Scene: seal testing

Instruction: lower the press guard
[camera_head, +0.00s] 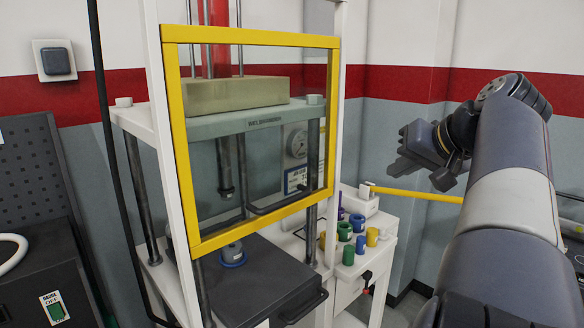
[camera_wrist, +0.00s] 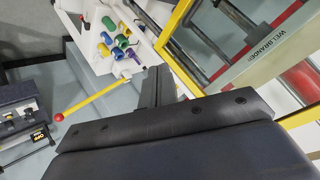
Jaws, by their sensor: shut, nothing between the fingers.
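The press guard (camera_head: 182,140) is a clear panel in a yellow frame. It stands in front of the upper part of the white-framed press, with its lower bar above the dark base, leaving a gap below. Part of its yellow frame (camera_wrist: 176,20) also shows in the wrist view. My gripper (camera_head: 402,150) is right of the guard, apart from it, in the air. In the wrist view its fingers (camera_wrist: 157,86) are together, with nothing between them. A yellow lever (camera_head: 415,195) sticks out right from a white block; its red ball end (camera_wrist: 59,117) shows in the wrist view.
A white side stand (camera_head: 345,270) holds several coloured cylinders, right of the press. A blue-ringed part (camera_head: 232,255) sits under the guard on the dark base (camera_head: 265,280). A dark cabinet (camera_head: 50,265) stands at left. Open air lies between my gripper and the guard.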

